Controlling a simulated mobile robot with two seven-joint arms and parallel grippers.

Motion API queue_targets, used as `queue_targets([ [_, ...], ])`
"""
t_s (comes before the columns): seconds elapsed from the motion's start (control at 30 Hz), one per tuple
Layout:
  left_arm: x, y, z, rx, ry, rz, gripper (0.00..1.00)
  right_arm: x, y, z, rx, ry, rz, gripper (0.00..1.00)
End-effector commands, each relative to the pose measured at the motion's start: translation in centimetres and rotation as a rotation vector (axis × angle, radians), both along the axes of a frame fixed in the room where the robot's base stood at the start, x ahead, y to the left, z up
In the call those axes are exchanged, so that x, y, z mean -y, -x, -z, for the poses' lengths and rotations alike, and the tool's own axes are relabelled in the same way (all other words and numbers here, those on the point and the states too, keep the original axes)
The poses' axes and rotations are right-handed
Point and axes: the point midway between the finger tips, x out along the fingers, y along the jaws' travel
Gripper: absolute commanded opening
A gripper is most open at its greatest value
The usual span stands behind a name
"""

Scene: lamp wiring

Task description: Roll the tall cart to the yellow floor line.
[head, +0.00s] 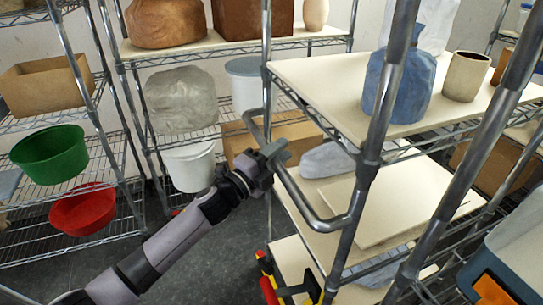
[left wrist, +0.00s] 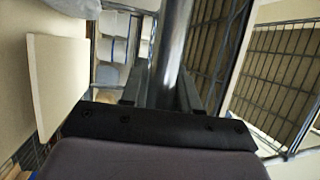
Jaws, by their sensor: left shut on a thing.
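The tall cart (head: 320,85) stands at the centre right of the head view, with grey metal posts and beige shelves. Its grey push handle (head: 318,218) sticks out toward the left. My left gripper (head: 275,153) is shut on this handle, its arm reaching in from the lower left. In the left wrist view, a grey bar (left wrist: 173,45) runs between the fingers of my left gripper (left wrist: 160,90). I do not see the yellow floor line in either view. My right gripper is not in view.
The cart carries a blue bag-like thing (head: 412,85), a beige cup (head: 466,76) and a flat board (head: 385,200). Wire racks stand behind and left, with a green bowl (head: 50,153) and a red bowl (head: 83,212). Dark floor (head: 205,250) shows left of the cart.

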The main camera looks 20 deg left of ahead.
Motion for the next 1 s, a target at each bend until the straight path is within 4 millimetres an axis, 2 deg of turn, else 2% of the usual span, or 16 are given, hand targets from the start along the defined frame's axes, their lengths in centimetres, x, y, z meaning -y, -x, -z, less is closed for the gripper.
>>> queue_targets([
  [0.53, 0.59, -0.28, -0.18, 0.003, 0.001, 0.005, 0.00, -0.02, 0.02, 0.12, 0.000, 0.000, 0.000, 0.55],
  [0.57, 0.59, -0.28, -0.17, 0.003, 0.001, 0.005, 0.33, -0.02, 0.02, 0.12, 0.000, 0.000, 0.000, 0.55],
  [0.6, 0.58, -0.29, -0.17, 0.003, 0.001, 0.004, 0.46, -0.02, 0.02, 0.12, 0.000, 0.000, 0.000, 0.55],
  [0.63, 0.57, -0.29, -0.15, 0.003, 0.001, 0.004, 0.51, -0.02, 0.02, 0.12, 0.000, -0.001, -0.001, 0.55],
  [1.0, 0.16, 0.09, 0.13, 0.000, -0.001, 0.000, 0.51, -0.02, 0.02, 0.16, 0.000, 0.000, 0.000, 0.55],
])
